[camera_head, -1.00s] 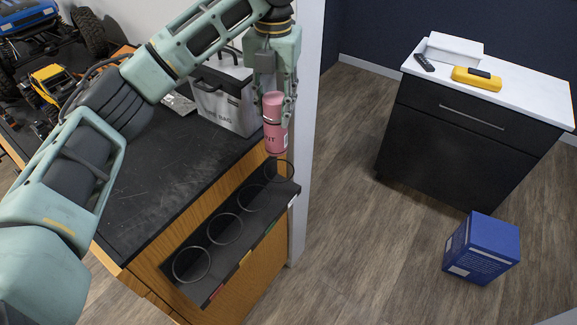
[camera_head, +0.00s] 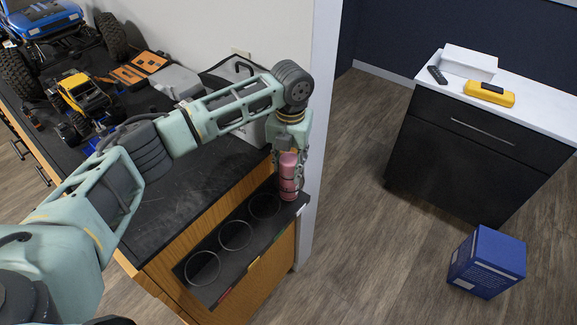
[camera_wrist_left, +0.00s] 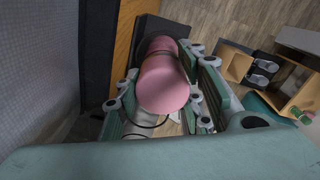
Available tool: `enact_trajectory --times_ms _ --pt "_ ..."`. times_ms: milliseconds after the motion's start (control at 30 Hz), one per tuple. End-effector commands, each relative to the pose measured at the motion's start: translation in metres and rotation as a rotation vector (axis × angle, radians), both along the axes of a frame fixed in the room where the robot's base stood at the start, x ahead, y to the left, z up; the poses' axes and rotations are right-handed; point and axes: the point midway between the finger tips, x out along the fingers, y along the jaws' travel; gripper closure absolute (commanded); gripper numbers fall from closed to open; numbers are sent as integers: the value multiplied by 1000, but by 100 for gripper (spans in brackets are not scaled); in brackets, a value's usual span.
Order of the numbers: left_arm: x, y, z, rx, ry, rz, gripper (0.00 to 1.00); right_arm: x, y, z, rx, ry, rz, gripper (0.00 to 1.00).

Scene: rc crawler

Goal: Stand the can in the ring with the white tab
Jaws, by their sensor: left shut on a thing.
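The pink can (camera_head: 288,180) is upright at the far end of the black ring rack (camera_head: 217,291), over the end ring by the white tab (camera_head: 302,209). Its lower end is at rack level and appears to be within that ring, though the fingers and can hide most of the ring. My left gripper (camera_head: 286,167) is shut on the can from above. In the left wrist view the can (camera_wrist_left: 165,82) lies between the fingers. My right gripper is not in view.
Three empty rings, the nearest at the lower left (camera_head: 202,268), line the rack along the wooden counter's side. Model vehicles, including a yellow one (camera_head: 82,95), stand on the black counter. A white wall edge (camera_head: 318,130) is close right of the gripper. A blue box (camera_head: 487,262) stands on the floor.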

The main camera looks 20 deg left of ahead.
Motion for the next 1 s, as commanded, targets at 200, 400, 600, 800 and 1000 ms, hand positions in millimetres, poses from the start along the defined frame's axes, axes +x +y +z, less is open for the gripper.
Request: enact_trajectory --times_ms 200,400,600,800,1000 --pt "0 -1 -23 -1 1 -1 100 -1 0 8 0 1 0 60" --pt "0 -1 -23 -1 0 -1 100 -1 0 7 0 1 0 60" --pt "0 0 -27 -1 0 -1 61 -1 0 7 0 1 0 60" --pt "0 0 -26 -1 1 -1 56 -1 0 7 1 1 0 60" --pt "0 0 -24 -1 0 0 56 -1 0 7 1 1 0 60"
